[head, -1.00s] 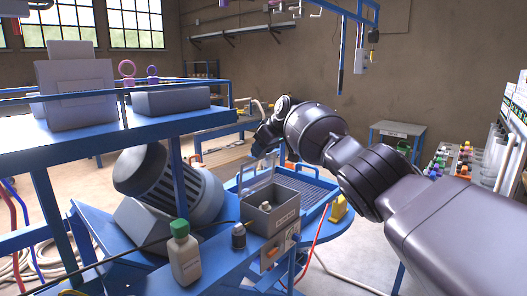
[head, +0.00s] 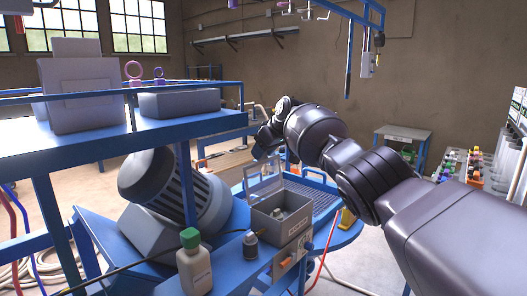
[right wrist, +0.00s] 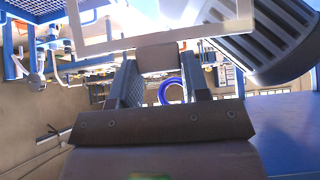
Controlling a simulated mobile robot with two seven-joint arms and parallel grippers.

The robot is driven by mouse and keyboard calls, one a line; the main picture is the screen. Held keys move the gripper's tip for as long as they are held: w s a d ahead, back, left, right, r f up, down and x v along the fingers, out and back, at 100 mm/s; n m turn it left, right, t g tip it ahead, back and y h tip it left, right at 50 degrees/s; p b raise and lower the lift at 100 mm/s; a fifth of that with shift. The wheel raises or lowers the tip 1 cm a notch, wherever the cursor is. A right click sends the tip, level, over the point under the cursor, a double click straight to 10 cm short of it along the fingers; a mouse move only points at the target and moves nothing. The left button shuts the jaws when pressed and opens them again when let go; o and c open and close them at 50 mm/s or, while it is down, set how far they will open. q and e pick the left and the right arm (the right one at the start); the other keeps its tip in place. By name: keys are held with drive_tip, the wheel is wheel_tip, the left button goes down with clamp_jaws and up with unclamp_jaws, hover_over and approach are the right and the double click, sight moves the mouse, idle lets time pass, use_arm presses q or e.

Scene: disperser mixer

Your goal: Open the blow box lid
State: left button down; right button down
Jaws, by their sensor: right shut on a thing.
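The blow box (head: 289,228) is a small grey box with a label on its front, at the lower middle of the head view. Its lid (head: 249,184), a pale frame with a see-through pane, stands raised at the box's back left edge, so the inside shows. Small fittings sit inside the box. My right gripper (head: 264,150) is at the lid's upper edge. In the right wrist view the gripper (right wrist: 160,85) is shut on a grey-brown tab at the lid (right wrist: 92,49) edge. The exact finger contact is hard to see. My left gripper is not in view.
A white bottle with a green cap (head: 194,265) and a small dark-capped bottle (head: 251,245) stand left of the box. A large grey motor (head: 160,190) is further left, under a blue shelf (head: 100,145). A blue tray (head: 322,200) lies behind the box.

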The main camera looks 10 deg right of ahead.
drive_tip(key=shift+a+f, duration=0.1)
drive_tip(key=c, duration=0.6)
unclamp_jaws()
drive_tip(key=shift+w, duration=0.1)
drive_tip(key=p+v, duration=0.1)
drive_tip(key=v, duration=1)
drive_tip(key=shift+p, duration=0.3)
drive_tip(key=shift+f, duration=0.1)
